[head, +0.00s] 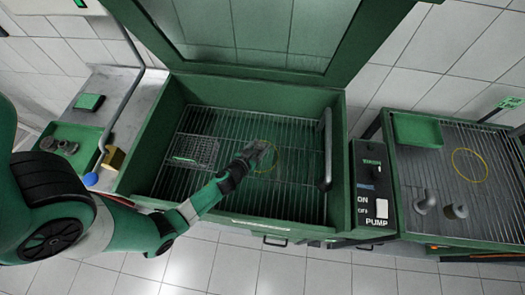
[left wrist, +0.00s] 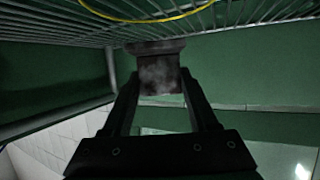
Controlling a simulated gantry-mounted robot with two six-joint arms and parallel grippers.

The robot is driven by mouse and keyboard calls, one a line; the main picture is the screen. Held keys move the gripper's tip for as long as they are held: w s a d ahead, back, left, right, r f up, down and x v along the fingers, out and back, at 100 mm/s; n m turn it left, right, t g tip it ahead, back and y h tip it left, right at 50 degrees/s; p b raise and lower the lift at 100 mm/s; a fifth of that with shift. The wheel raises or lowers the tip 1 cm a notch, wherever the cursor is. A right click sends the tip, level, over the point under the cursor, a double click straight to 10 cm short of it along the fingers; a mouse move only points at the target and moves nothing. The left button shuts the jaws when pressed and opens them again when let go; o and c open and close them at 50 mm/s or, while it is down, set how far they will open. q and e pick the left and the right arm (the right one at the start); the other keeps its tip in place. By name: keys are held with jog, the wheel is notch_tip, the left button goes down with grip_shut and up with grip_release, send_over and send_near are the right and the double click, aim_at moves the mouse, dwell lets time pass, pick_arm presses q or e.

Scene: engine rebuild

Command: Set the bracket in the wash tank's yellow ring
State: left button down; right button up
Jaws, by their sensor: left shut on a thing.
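The wash tank (head: 165,120) is a green open box with a wire rack inside and its lid raised. The yellow ring (head: 278,161) lies on the rack, right by my left gripper (head: 250,156), which partly covers it. My left gripper is shut on the bracket, a dark grey blocky piece that shows between the fingers in the left wrist view (left wrist: 158,72). There the yellow ring (left wrist: 150,20) shows at the top edge, apart from the bracket in the picture. I cannot tell whether the bracket touches the rack. My right gripper is not in view.
A wire basket (head: 193,151) sits in the tank's left part. A grey pipe (head: 326,150) stands at its right side, beside the pump switch box (head: 372,190). The right bench has another yellow ring (head: 470,165), two grey parts and a green tray (head: 417,130).

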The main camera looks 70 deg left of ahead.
aim_at(262, 149)
pick_arm(q)
jog(key=shift+w+a+f, duration=0.15)
jog(key=shift+w+f, duration=0.05)
jog(key=shift+f, duration=0.2)
jog(key=shift+w+a+f, duration=0.15)
jog(key=shift+w+f, duration=0.05)
jog(key=shift+f, duration=0.2)
jog(key=shift+w+a, duration=0.1)
jog(key=shift+w, duration=0.05)
jog(key=shift+w+a+f+b, duration=0.1)
jog(key=shift+w+f+b, duration=0.05)
jog(key=shift+f+b, duration=0.95)
jog(key=shift+w+a+f+b, duration=0.1)
jog(key=shift+w+f+b, duration=0.05)
jog(key=shift+f+b, duration=0.85)
jog(key=shift+c, duration=0.8)
grip_release()
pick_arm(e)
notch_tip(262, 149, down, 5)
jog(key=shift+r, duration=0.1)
